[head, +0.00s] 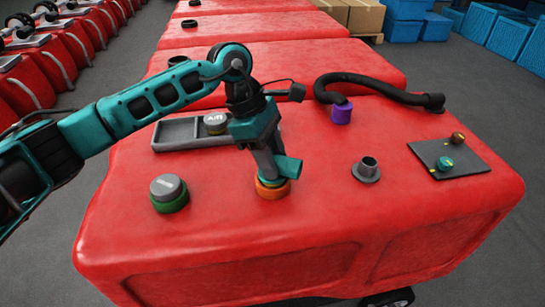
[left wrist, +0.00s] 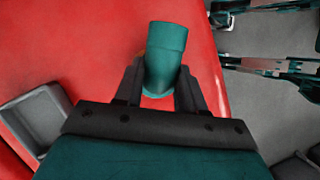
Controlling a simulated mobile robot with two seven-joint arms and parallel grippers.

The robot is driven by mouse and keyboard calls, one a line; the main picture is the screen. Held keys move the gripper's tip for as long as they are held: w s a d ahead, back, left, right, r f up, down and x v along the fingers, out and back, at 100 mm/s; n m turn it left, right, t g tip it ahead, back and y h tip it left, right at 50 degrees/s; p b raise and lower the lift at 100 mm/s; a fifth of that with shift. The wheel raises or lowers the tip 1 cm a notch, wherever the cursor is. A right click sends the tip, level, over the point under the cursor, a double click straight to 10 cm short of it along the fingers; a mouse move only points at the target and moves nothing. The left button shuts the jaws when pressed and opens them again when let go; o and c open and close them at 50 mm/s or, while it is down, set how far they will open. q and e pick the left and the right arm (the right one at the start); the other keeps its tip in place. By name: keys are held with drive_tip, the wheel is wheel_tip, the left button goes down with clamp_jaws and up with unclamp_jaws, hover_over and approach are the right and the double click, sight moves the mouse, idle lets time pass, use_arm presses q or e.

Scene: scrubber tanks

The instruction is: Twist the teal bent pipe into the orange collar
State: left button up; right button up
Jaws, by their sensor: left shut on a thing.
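The teal bent pipe (head: 286,167) stands at the orange collar (head: 272,190) on the front middle of the red tank, its open bent end pointing to the right in the head view. My left gripper (head: 268,172) comes down from above and is shut on the pipe. In the left wrist view the pipe (left wrist: 163,58) sits between the two dark fingers (left wrist: 160,90). A sliver of the orange collar shows under it there. The fingers hide the joint, so I cannot tell how deep the pipe sits in the collar. My right gripper is not in view.
On the red tank top (head: 320,215) stand a grey cap on a green collar (head: 169,203), a grey tray (head: 177,134) with a grey cap, a black hose (head: 385,92) at a purple collar (head: 341,114), a grey flanged port (head: 367,170) and a dark panel (head: 448,158) with two knobs.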

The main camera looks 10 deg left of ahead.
use_arm(q)
drive_tip(key=shift+m+b, duration=0.3)
drive_tip(key=shift+m, duration=0.2)
drive_tip(key=shift+m+g+b, duration=0.5)
drive_tip(key=shift+m, duration=0.2)
drive_tip(key=shift+f+m+y+b, duration=0.1)
drive_tip(key=shift+m+y+b, duration=0.25)
drive_tip(key=shift+m, duration=0.25)
drive_tip(key=shift+m+g, duration=0.3)
